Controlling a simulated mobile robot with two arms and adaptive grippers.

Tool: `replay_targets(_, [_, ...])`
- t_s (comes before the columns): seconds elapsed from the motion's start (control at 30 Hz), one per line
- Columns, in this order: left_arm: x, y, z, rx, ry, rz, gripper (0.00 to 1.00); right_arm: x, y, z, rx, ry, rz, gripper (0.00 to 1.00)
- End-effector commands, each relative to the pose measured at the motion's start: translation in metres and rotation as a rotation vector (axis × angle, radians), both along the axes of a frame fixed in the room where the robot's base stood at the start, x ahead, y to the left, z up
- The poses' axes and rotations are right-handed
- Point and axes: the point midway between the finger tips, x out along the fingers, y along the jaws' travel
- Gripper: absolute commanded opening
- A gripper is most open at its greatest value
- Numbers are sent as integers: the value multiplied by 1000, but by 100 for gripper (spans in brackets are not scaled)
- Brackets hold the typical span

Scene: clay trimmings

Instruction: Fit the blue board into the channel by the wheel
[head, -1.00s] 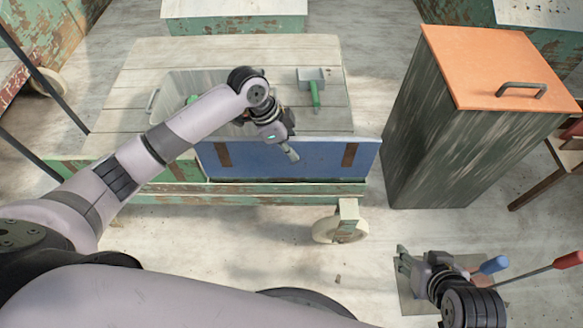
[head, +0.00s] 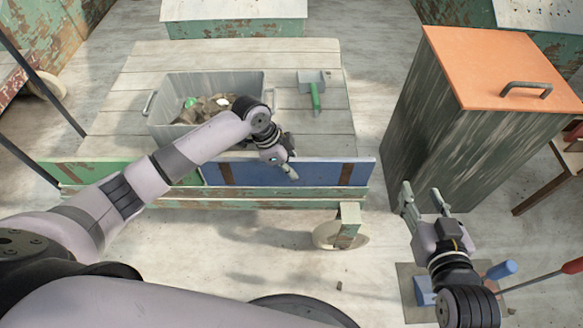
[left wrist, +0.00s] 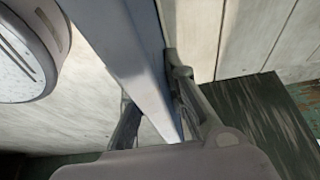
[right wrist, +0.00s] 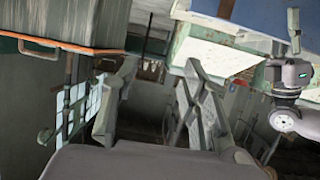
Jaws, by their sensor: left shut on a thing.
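The blue board (head: 320,173), with brown bands, stands upright along the front edge of the cart. Its lower edge is behind the green front rail (head: 280,192); the channel is mostly hidden, so I cannot tell how deep the board sits. The wheel (head: 340,236) is below the board's right part. In the left wrist view the board (left wrist: 130,60) runs between the fingers. My right gripper (head: 422,200) is open and empty, right of the wheel; its spread fingers show in the right wrist view (right wrist: 150,100).
A grey bin (head: 160,128) with scraps and a green-handled tool (head: 314,95) are on the cart top. A tall cabinet with an orange lid (head: 480,60) stands close to the right. Blue-handled (head: 502,269) and red-handled (head: 573,266) tools are at lower right. Floor before the cart is mostly clear.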

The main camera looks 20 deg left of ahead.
Motion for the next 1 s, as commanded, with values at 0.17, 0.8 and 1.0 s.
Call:
replay_targets(0.17, [1, 0, 2, -2, -3, 0, 0, 0, 0, 0, 0, 2, 0, 40])
replay_targets(0.8, [0, 0, 0, 0, 0, 0, 33, 0, 0, -1, -1, 4, 0, 40])
replay_targets(1.0, [0, 3, 10, -1, -2, 2, 33, -7, -4, -10, -16, 65, -4, 40])
